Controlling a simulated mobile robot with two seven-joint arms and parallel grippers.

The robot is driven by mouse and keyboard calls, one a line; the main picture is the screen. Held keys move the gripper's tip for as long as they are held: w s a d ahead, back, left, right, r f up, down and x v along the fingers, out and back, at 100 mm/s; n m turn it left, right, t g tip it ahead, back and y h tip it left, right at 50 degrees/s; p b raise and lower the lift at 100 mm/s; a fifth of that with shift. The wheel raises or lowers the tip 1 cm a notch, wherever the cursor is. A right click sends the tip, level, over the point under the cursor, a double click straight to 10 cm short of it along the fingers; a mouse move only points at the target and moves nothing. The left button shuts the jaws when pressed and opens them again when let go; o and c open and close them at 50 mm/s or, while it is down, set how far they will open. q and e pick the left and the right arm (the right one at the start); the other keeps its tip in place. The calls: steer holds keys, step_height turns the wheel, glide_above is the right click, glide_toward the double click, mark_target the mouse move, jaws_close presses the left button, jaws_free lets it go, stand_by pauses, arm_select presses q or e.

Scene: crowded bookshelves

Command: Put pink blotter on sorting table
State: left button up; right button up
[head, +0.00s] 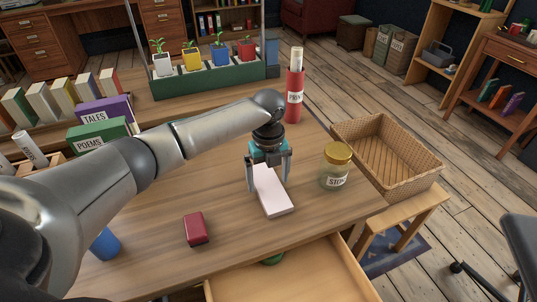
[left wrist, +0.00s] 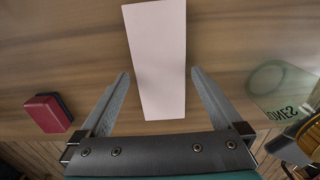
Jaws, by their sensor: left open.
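The pale pink flat block, which fits the pink blotter (head: 275,199), lies on the wooden table (head: 330,222) near its front right part. My left gripper (head: 268,185) is just over the block's far part, with one finger on each side. It is open. In the left wrist view the pink blotter (left wrist: 158,50) runs lengthwise between the open fingers of my left gripper (left wrist: 160,74), with a gap on both sides. I cannot tell whether this table is the sorting table. My right gripper is not in view.
A gold-lidded jar (head: 336,166) stands right of the pink block, and a dark red block (head: 196,229) lies to its left. A red cylinder (head: 294,96) stands behind. A wicker basket (head: 385,165) is at the right. An open drawer (head: 300,280) juts out in front.

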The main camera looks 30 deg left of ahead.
mark_target(268, 185)
arm_select(q)
step_height(268, 185, up, 11)
steer(key=p, duration=0.4)
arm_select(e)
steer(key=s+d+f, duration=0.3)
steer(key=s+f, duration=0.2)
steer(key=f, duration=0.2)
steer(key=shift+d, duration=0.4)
arm_select(q)
steer(key=shift+f, duration=0.1)
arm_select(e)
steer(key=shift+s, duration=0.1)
